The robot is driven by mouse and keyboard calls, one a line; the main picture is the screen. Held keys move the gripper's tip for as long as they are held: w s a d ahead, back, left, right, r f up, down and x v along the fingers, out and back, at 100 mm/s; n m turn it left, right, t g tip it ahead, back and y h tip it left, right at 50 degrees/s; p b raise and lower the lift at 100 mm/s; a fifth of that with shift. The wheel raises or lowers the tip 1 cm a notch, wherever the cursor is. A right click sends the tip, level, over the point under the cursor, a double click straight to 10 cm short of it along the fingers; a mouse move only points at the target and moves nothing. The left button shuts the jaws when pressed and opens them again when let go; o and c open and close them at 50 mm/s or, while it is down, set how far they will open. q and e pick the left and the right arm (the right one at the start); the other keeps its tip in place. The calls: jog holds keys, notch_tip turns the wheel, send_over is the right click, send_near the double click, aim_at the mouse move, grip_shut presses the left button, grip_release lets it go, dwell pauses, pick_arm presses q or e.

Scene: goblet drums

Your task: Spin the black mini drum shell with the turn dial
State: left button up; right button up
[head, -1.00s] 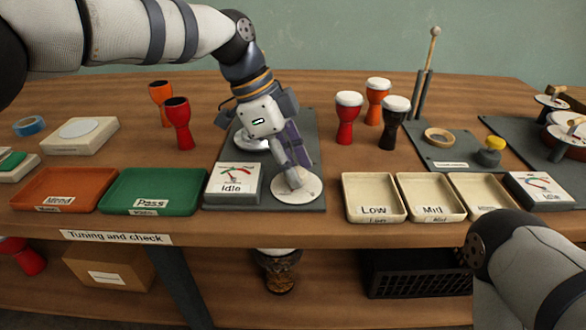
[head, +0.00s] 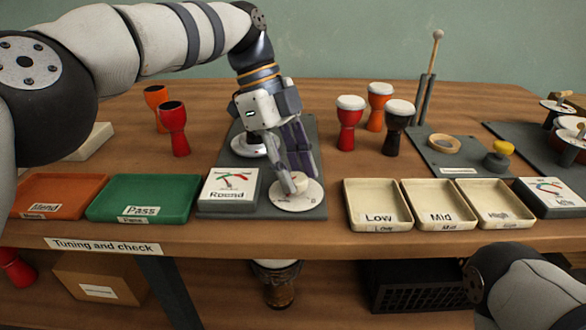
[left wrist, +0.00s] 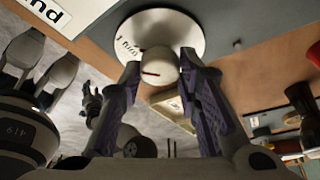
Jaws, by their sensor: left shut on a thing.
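The turn dial (head: 296,196) is a white disc near the front of a grey base plate. It also shows in the left wrist view (left wrist: 188,22). My left gripper (head: 296,184) points down and is shut on the dial's pale round knob (left wrist: 160,66), which carries a dark red line. A second pale disc (head: 247,145) sits on the plate behind my left gripper and is partly covered by it. I cannot make out a black mini drum shell on this disc. My right gripper is outside the head view; only my right arm shows at lower right.
The meter box (head: 230,187) left of the dial reads "Round". A green Pass tray (head: 105,208) and an orange tray (head: 25,203) lie farther left, cream trays (head: 352,211) to the right. A white-topped black drum (head: 397,118) stands beyond them.

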pick_arm(q)
jog(key=shift+s+f, duration=0.1)
jog(key=shift+f, duration=0.05)
jog(key=o, duration=1)
jog(key=shift+o, duration=0.6)
